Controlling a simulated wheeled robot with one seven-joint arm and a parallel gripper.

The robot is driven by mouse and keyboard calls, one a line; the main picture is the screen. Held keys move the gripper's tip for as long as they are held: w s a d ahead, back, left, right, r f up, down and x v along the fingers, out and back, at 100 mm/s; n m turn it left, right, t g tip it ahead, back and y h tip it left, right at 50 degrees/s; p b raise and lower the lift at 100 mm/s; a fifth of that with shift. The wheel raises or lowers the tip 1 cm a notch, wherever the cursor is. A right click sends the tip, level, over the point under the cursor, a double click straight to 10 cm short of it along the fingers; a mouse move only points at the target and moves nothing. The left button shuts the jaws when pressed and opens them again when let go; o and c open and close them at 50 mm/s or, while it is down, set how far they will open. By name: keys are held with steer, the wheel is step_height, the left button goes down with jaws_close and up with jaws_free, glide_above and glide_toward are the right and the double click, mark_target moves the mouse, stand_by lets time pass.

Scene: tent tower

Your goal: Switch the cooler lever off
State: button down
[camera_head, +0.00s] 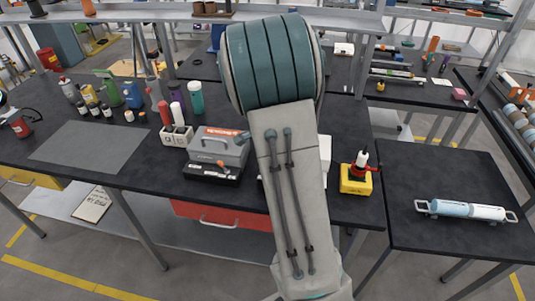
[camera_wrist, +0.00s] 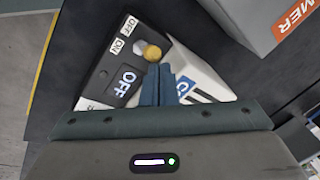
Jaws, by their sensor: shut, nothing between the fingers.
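The cooler is a white box (camera_wrist: 205,77) with a blue label, partly covered by my gripper in the wrist view. Its black panel (camera_wrist: 99,75) has small OFF and ON labels and a larger plate reading OFF. The lever's round yellow knob (camera_wrist: 152,52) stands near the panel's edge; its shaft is hard to make out. My gripper (camera_wrist: 159,70) is shut and empty, fingertips right beside the knob; I cannot tell whether they touch. In the head view my arm hides the gripper and most of the cooler; only a white edge (camera_head: 325,155) shows.
A grey machine (camera_head: 218,148) with a red label and an orange-tipped lever stands left of my arm. A yellow-based device (camera_head: 356,180) with a red part is to the right. A grey box (camera_wrist: 255,20) marked "MER" is close by in the wrist view. Bottles stand farther left.

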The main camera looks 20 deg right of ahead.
steer(key=shift+r+p, duration=0.35)
steer(key=shift+r, duration=0.3)
steer(key=shift+a+r, duration=0.1)
steer(key=shift+r, duration=0.1)
steer(key=w+a+r+p, duration=0.1)
steer(key=a+r+p, duration=0.4)
steer(key=r, duration=0.2)
steer(key=shift+w+a+r+p, duration=0.2)
steer(key=shift+w+a+p, duration=0.1)
steer(key=shift+a, duration=0.1)
steer(key=shift+s, duration=0.1)
